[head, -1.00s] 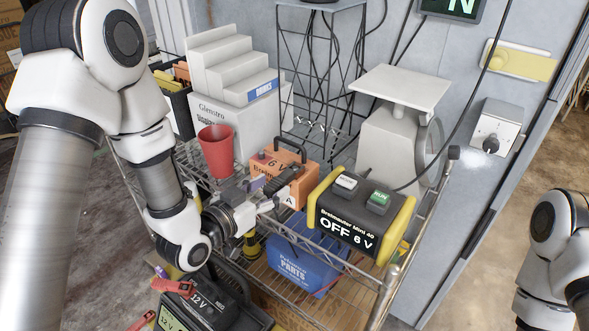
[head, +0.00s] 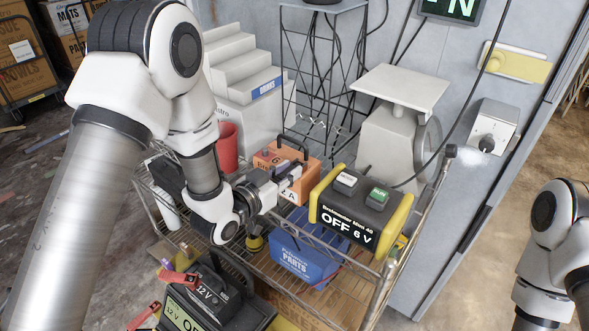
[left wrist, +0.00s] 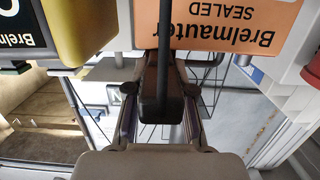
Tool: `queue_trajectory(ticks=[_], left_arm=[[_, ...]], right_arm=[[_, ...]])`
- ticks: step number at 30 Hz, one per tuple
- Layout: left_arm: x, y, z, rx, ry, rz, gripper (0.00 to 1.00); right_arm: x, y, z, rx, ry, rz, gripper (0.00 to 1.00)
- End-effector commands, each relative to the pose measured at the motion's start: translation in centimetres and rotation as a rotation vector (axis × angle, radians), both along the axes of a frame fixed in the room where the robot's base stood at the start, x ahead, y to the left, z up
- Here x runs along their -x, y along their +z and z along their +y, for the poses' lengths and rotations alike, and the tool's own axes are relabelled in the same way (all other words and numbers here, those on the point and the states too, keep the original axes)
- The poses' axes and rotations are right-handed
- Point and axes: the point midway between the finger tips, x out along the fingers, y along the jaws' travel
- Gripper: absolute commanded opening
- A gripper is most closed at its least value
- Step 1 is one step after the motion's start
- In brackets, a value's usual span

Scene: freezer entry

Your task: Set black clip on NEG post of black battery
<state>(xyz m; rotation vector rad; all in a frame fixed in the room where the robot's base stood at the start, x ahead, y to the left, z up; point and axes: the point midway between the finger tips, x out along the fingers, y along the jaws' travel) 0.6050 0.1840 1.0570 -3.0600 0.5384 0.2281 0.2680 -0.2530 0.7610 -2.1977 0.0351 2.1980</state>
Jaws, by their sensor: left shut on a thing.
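My left gripper (head: 284,180) is at the front of the orange 6 V battery (head: 268,158) on the wire cart. In the left wrist view its fingers (left wrist: 160,105) are shut on the black clip (left wrist: 158,85), whose black cable (left wrist: 164,35) runs across the orange battery's face. The clip is hard to make out in the head view. The black 12 V battery (head: 212,291) stands low at the lower left, with a red clip (head: 180,280) at its left side. Its NEG post is too small to tell. My right forearm shows at the right edge; its gripper is out of view.
A yellow-ended charger (head: 348,222) reading OFF 6 V stands right of the orange battery. A blue parts box (head: 305,258) sits below it. A red cup (head: 228,150), white scale (head: 392,140) and wire cart rail (head: 330,245) are close by. A second red clip (head: 143,317) lies lower left.

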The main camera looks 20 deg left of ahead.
Motion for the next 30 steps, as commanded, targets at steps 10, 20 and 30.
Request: queue_trajectory(ticks=[10, 20, 30], left_arm=[[0.0, 1.6, 0.0, -0.001, 0.0, -0.003, 0.0], [2.2, 3.7, 3.8, 0.01, 0.009, 0.001, 0.0], [6.2, 4.9, 10.1, 0.012, 0.009, -0.002, 0.0]], right_arm=[[0.0, -0.6, 0.0, 0.0, 0.0, 0.0, 0.52], [0.0, -2.3, 0.0, 0.0, 0.0, 0.0, 0.52], [0.0, -2.6, 0.0, 0.0, 0.0, 0.0, 0.52]])
